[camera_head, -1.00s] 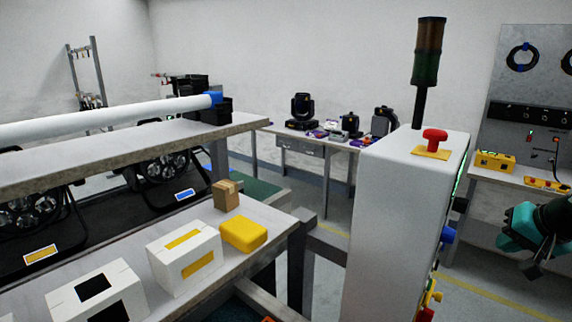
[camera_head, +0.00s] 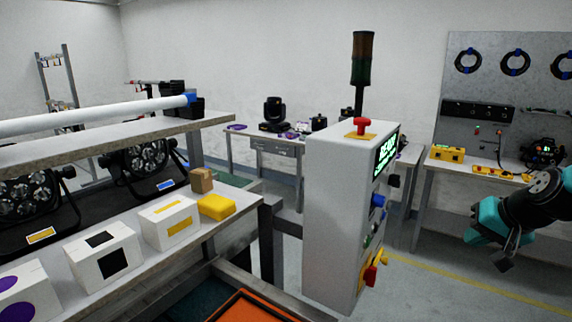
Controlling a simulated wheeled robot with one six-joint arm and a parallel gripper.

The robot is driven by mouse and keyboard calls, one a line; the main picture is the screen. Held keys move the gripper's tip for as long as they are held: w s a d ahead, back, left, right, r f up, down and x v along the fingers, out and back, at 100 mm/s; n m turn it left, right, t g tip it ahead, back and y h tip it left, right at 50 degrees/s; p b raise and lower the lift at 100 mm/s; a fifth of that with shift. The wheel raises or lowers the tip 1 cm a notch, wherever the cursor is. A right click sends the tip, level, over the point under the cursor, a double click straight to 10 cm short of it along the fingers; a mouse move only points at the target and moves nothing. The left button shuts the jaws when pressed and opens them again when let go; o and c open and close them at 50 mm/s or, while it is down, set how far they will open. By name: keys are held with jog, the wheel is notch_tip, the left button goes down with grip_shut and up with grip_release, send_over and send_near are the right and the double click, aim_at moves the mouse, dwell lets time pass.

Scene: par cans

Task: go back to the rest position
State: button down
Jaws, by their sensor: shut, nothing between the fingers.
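My gripper (camera_head: 504,256) hangs at the right edge of the picture, at the end of my teal and black arm, in front of the open floor. It is small and dark, its fingers are shut, and nothing shows between them. It is apart from the cabinet and the benches.
A grey control cabinet (camera_head: 338,225) with a red button (camera_head: 362,124) and signal tower (camera_head: 362,60) stands mid-picture. An orange crate (camera_head: 250,308) is at the bottom. Floor at right is clear.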

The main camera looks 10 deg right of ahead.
jog(key=s+a+r+n+g+y, duration=0.15)
jog(key=a+n, duration=0.25)
jog(key=a, duration=0.7)
jog(key=s+a+r+n+g+y, duration=0.1)
jog(key=a+r+n+g+y, duration=0.15)
jog(key=a, duration=0.85)
jog(key=s+a+r+n+g, duration=0.3)
jog(key=s+a+n, duration=0.5)
jog(key=s+a, duration=0.4)
jog(key=s, duration=0.3)
jog(key=shift+a+r+h, duration=0.15)
jog(key=shift+a+h, duration=0.15)
jog(key=shift+h, duration=0.1)
